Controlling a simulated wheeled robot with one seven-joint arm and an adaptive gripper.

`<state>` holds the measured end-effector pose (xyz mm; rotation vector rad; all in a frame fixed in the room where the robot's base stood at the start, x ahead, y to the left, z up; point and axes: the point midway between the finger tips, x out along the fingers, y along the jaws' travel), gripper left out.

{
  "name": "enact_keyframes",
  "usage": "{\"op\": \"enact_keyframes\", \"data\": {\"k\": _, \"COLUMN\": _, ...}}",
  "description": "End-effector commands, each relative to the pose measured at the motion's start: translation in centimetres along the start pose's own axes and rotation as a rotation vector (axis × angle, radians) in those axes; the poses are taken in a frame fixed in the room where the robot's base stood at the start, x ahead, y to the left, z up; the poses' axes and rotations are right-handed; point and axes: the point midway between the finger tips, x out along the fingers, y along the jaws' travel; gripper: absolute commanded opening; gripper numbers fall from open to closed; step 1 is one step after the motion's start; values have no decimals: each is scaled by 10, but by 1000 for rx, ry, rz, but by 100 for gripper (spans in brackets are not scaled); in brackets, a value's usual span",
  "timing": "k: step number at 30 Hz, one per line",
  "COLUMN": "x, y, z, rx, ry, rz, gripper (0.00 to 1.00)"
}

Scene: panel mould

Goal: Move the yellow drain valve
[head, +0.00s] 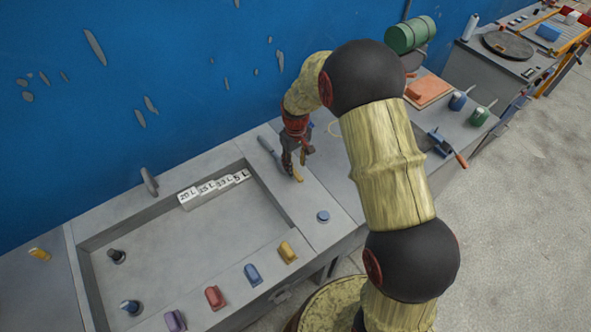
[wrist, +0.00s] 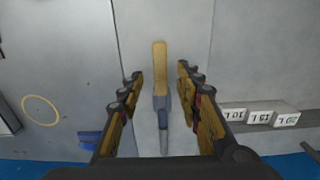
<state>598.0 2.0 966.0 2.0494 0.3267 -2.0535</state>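A yellow-ended lever (wrist: 160,60) with a grey-blue body lies on the flat grey top, probably the yellow drain valve. In the head view its yellow end (head: 298,175) shows just below my gripper (head: 297,150). In the wrist view my gripper (wrist: 161,88) is open, with one finger on each side of the lever and a clear gap to both. Height above the lever is hard to judge. A smaller yellow piece (head: 288,252) stands on the front ledge, and another yellow piece (head: 40,254) is at the far left.
A recessed grey basin (head: 190,240) lies left, with white litre-labelled blocks (head: 213,187) at its back edge. Red (head: 214,297), blue (head: 253,274) and purple pieces line the front. A blue wall (head: 150,80) rises behind. A blue round button (head: 323,216) is nearby.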

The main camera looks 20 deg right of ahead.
Motion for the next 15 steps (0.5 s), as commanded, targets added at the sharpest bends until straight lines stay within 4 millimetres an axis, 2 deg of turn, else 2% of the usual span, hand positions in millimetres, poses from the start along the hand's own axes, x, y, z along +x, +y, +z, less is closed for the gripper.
{"op": "enact_keyframes", "data": {"k": 1, "x": 10, "y": 0, "z": 0, "rx": 0, "ry": -2, "rz": -1, "gripper": 35}}
{"op": "enact_keyframes", "data": {"k": 6, "x": 29, "y": 0, "z": 0, "rx": 1, "ry": 0, "rz": 0, "gripper": 35}}
{"op": "enact_keyframes", "data": {"k": 15, "x": 38, "y": 0, "z": 0, "rx": 1, "ry": 2, "rz": 1, "gripper": 35}}
